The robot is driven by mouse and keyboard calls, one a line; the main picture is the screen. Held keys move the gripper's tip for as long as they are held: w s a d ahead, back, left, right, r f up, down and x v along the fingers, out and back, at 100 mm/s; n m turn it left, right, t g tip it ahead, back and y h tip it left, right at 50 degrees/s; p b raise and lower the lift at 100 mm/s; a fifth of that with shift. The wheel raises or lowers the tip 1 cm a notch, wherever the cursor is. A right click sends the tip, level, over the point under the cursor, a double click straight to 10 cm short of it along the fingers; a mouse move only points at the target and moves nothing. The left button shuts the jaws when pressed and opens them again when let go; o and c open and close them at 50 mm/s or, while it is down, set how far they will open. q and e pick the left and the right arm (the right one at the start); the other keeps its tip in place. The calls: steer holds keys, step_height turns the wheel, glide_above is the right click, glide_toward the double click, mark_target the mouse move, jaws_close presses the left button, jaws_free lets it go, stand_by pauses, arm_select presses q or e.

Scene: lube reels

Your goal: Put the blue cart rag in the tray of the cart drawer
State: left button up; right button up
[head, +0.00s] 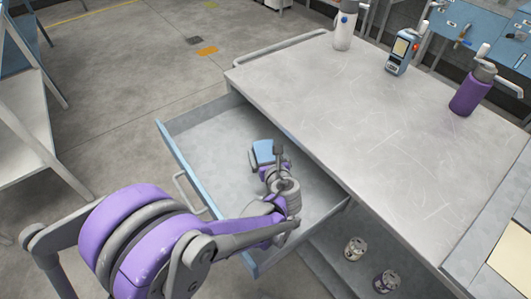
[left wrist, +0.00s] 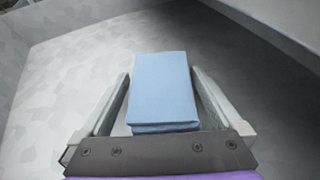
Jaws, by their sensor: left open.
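The blue cart rag (head: 263,148) is a folded light-blue block in the cart drawer. The cart drawer (head: 215,133) is pulled open, with a grey tray inside and a blue front. My left gripper (head: 267,158) is reached down into the drawer, jaws open, at the rag. In the left wrist view the rag (left wrist: 162,88) lies between the two fingers of the left gripper (left wrist: 162,85), with a narrow gap visible on each side. The rag appears to rest on the grey drawer floor (left wrist: 62,75); its underside is hidden. My right gripper is not in view.
The cart top (head: 345,120) overhangs the drawer's right side. A white bottle (head: 343,30), a handheld device (head: 402,50) and a purple bottle (head: 470,92) stand on it. Cans (head: 355,249) sit on a lower shelf. The drawer floor around the rag is clear.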

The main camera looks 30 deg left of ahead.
arm_select(q)
steer(key=p+v, duration=0.1)
steer(key=v, duration=1.1)
steer(key=shift+p, duration=0.4)
steer(key=shift+r, duration=0.1)
